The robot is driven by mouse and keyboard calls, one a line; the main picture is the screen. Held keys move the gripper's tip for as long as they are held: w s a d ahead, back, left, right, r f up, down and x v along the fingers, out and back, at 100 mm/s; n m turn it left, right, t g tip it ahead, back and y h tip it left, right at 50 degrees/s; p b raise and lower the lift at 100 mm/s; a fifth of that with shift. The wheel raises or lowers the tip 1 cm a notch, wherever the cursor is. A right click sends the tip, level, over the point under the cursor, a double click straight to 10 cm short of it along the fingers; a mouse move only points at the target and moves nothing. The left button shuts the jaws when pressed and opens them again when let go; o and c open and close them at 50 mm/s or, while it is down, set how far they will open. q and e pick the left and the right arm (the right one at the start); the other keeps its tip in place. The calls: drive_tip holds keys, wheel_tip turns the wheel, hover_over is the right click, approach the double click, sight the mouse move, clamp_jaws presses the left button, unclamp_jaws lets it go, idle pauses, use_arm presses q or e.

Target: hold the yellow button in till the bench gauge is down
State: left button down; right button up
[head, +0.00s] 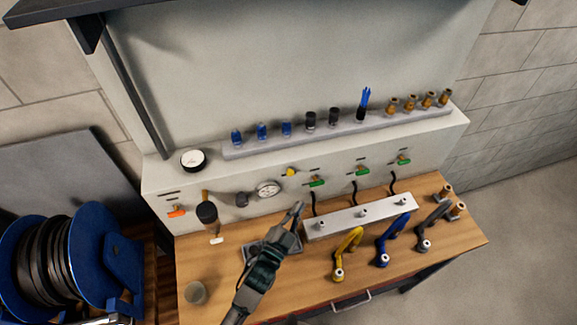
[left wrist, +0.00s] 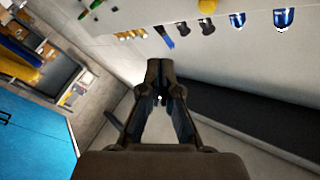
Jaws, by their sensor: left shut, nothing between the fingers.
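The yellow button (head: 290,172) is on the upright front of the pale bench panel, above and to the right of a round white dial gauge (head: 268,188). A second dial gauge (head: 193,160) sits on the panel's top ledge at the left. I cannot read either needle clearly. My left gripper (head: 298,207) is shut and empty, just below the button in the picture and seemingly apart from it. In the left wrist view its closed fingers (left wrist: 159,70) show with nothing between them. My right gripper is not in view.
Green-handled valves (head: 362,170) line the panel to the right, and an orange one (head: 177,213) is at the left. A metal block (head: 345,217) and yellow, blue and grey handles stand on the wooden benchtop (head: 215,270). A blue hose reel (head: 112,245) is at the left.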

sight(290, 172)
use_arm(q)
drive_tip(key=w+a, duration=0.1)
drive_tip(key=w, duration=0.7)
drive_tip(key=shift+a+r+b, duration=0.15)
drive_tip(key=shift+r+b, duration=0.15)
drive_tip(key=shift+b, duration=0.15)
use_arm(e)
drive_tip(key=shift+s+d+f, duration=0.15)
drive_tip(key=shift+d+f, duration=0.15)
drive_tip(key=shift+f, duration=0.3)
use_arm(q)
drive_tip(key=shift+a, duration=0.25)
drive_tip(key=shift+d, duration=0.15)
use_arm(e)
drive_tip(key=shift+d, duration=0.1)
use_arm(q)
drive_tip(key=shift+w, duration=0.2)
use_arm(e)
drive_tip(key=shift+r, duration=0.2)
use_arm(q)
drive_tip(key=shift+w+a, duration=0.25)
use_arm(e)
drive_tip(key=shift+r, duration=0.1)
